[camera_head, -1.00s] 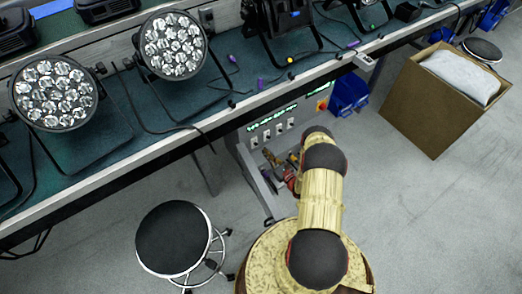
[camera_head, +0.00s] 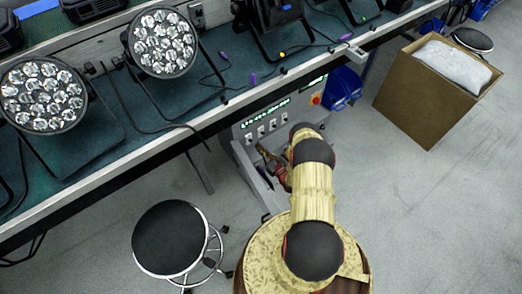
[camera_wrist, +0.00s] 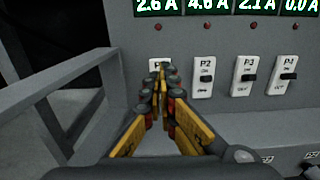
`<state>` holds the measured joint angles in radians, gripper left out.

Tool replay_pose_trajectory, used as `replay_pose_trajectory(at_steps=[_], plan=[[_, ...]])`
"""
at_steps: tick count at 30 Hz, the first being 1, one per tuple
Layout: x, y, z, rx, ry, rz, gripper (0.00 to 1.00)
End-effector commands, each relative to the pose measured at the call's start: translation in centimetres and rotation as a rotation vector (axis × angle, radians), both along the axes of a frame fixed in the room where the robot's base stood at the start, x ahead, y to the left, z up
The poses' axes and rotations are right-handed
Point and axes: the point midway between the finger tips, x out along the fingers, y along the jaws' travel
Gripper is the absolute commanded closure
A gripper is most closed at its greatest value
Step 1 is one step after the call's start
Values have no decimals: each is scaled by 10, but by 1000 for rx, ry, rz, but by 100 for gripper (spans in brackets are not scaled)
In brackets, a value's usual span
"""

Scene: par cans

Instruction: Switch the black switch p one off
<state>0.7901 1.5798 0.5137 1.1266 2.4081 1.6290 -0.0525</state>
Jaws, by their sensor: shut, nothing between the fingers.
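The panel has a row of white switch plates with black switches. The P1 plate (camera_wrist: 154,64) is leftmost in the wrist view, mostly covered by my fingers; its switch lever is hidden, so its position cannot be told. In the head view the P1 plate (camera_head: 248,139) is small at the row's left end. My gripper (camera_wrist: 163,70) is shut and empty, with its fingertips in front of the P1 plate. Whether they touch the switch cannot be told. My gripper (camera_head: 262,152) also shows in the head view, close to the panel. The display above P1 (camera_wrist: 153,6) reads 2.6 A.
P2 (camera_wrist: 204,77), P3 (camera_wrist: 244,76) and P4 (camera_wrist: 285,75) stand to the right of P1. A grey side wall (camera_wrist: 115,95) flanks the panel on the left. A bench with lamps (camera_head: 160,42) runs above. A black stool (camera_head: 170,237) stands at the lower left.

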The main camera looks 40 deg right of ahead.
Motion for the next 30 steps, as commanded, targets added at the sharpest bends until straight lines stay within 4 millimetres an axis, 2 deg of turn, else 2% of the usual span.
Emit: replay_pose_trajectory(at_steps=[30], plan=[[46,-2,0,-1,-1,2,100]])
